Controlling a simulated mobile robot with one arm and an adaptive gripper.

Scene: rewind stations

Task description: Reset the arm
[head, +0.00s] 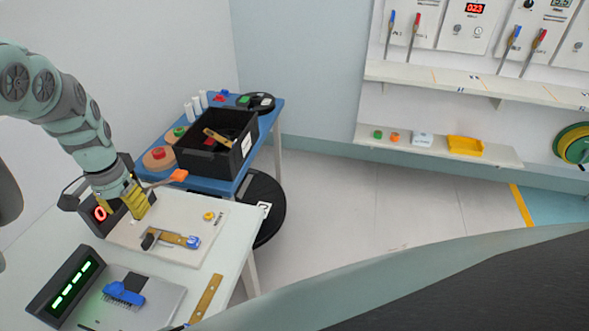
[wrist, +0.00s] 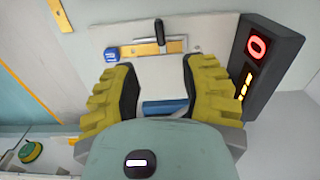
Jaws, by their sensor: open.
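My gripper (head: 135,207) is open, with yellow ribbed fingers, over the left part of a pale board (head: 130,237) on the white table. In the wrist view its fingers (wrist: 159,85) stand apart, and a blue piece (wrist: 165,107) shows between them, partly hidden by my gripper body. A dark T-shaped handle (head: 150,240) lies on the board along a gold strip (head: 172,238) with a blue block (head: 193,242) at its end. The handle also shows beyond the fingers in the wrist view (wrist: 159,34), apart from them.
A dark display box (head: 98,214) with a red 0 stands beside my gripper. A green-lit display (head: 68,285), a blue brush-like item (head: 124,293) and a gold ruler (head: 207,297) are nearer. A black bin (head: 222,155) sits on the blue table (head: 213,185) behind. Open floor lies right.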

